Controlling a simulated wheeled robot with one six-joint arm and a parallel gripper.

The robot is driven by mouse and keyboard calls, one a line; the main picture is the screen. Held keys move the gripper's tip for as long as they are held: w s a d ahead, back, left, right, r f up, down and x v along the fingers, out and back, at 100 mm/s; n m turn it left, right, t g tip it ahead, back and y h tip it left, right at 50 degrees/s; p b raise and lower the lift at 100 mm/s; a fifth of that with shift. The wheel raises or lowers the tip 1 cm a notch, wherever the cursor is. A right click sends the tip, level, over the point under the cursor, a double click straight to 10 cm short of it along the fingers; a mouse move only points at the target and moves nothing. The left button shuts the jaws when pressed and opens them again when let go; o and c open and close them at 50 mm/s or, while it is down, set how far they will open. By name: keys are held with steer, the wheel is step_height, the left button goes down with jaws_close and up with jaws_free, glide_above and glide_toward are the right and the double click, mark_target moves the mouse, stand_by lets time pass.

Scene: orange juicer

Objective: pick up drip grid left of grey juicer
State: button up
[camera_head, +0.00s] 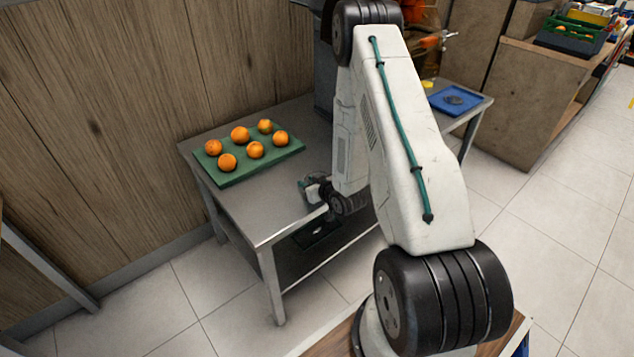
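The juicer is mostly hidden behind my arm; a grey upright part (323,65), probably its body, shows at the back of the metal table. I cannot make out a drip grid for certain. My gripper (310,187) is low at the table's front edge, left of my forearm and in front of the green board. It is small and partly hidden by my wrist, so its fingers and anything between them cannot be made out.
The metal table (248,208) carries a green board (228,179) with several oranges (241,134). A dark flat item with a light spot (318,231) shows below the table top, near the gripper. A wooden wall stands behind. A wooden counter (530,100) with a crate (571,38) stands right.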

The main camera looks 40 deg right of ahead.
jaws_close()
steer(key=shift+r, duration=0.1)
